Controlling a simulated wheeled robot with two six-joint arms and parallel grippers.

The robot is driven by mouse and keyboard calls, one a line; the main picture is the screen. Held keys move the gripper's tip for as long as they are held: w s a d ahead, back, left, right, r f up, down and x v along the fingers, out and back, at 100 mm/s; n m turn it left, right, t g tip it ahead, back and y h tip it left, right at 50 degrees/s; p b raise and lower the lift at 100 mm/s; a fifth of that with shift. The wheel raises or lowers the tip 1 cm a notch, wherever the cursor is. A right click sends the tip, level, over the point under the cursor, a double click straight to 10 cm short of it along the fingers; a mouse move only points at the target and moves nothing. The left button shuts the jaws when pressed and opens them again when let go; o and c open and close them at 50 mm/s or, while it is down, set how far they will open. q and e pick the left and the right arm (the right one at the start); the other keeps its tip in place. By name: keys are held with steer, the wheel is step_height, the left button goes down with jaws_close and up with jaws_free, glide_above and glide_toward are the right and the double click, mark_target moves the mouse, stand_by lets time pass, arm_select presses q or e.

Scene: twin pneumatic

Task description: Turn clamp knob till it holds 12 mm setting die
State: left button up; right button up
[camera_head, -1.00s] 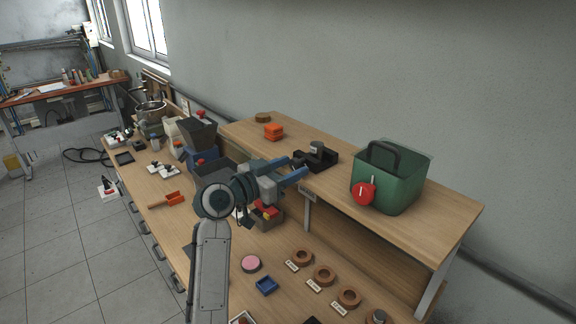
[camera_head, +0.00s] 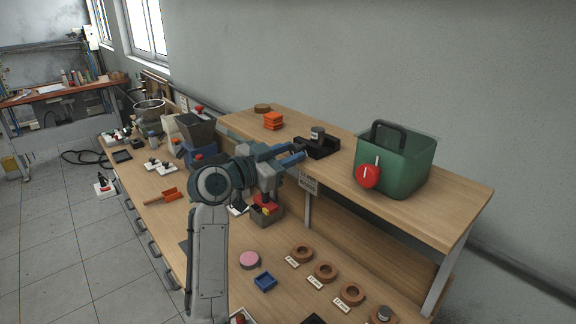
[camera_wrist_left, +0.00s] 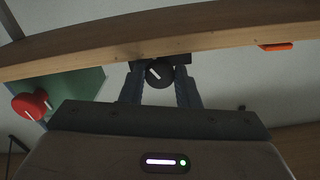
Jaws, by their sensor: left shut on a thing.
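The clamp is a black block (camera_head: 325,150) on the raised shelf, with a grey cylindrical die (camera_head: 318,133) standing in it. How tightly the clamp grips the die cannot be told. My left gripper (camera_head: 301,153) is at the clamp's front side, at the shelf edge. In the left wrist view, the left gripper (camera_wrist_left: 160,88) has its two fingers on either side of the dark round clamp knob (camera_wrist_left: 158,73), shut on it. The knob's white line is tilted. The knob is hidden behind the fingers in the head view. My right gripper is not in view.
A green bin (camera_head: 410,170) with a red dial (camera_head: 367,176) at its front stands right of the clamp.

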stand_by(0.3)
arm_select(q)
steer(key=o, duration=1)
steer(key=shift+c, duration=0.2)
steer(key=shift+s+a, duration=0.15)
steer(key=b+v, duration=0.4)
steer(key=v, duration=0.6)
steer(key=shift+s+a, duration=0.15)
steer(key=shift+s, duration=0.05)
steer(key=shift+r, duration=0.1)
